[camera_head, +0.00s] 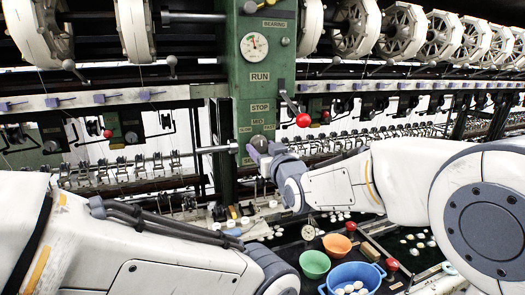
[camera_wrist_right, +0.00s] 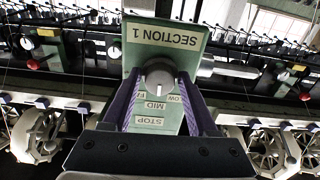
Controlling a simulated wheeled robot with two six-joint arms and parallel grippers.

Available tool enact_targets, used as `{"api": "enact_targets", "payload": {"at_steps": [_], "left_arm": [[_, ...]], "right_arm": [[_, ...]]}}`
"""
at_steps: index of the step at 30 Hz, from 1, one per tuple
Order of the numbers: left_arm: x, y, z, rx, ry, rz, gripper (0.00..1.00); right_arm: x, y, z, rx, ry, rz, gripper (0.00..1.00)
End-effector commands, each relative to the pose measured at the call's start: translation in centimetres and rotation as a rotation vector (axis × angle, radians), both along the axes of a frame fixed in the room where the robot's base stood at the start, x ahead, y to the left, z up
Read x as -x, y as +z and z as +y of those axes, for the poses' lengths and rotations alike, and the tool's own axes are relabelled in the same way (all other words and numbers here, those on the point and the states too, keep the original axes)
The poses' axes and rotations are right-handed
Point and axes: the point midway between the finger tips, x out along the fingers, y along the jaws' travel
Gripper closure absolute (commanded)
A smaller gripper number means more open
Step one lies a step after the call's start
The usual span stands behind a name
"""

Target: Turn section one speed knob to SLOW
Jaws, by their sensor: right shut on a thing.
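The speed knob (camera_wrist_right: 159,76) is a round grey dial on the green panel, beside the plate marked SECTION 1 (camera_wrist_right: 163,41). Its white mark points toward the MID label (camera_wrist_right: 155,105); SLOW and FAST labels are partly hidden by the fingers. In the head view the knob (camera_head: 259,142) sits below the STOP and MID labels on the green column (camera_head: 262,80). My right gripper (camera_wrist_right: 160,90) is shut on the knob, one purple finger on each side. It also shows at the column in the head view (camera_head: 262,152). My left arm shows; its gripper is out of frame.
A red-ball lever (camera_head: 303,120) sticks out right of the column, close above my right wrist. A metal bar (camera_head: 216,149) juts left of the knob. Below are a blue basin (camera_head: 352,274), a green bowl (camera_head: 314,264) and an orange bowl (camera_head: 337,245).

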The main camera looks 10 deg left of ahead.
Motion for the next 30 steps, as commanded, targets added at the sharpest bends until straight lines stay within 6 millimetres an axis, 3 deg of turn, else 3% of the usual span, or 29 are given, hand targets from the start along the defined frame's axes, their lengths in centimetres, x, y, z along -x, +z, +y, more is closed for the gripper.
{"api": "enact_targets", "payload": {"at_steps": [18,30], "left_arm": [[0.0,-6.7,0.0,0.000,-0.002,0.000,1.00],[0.0,-9.1,0.0,0.000,-0.002,0.000,1.00]], "right_arm": [[0.0,-0.5,-0.1,0.381,0.000,-0.259,0.97],[0.0,-0.2,-0.1,0.579,0.000,-0.391,0.97]]}}
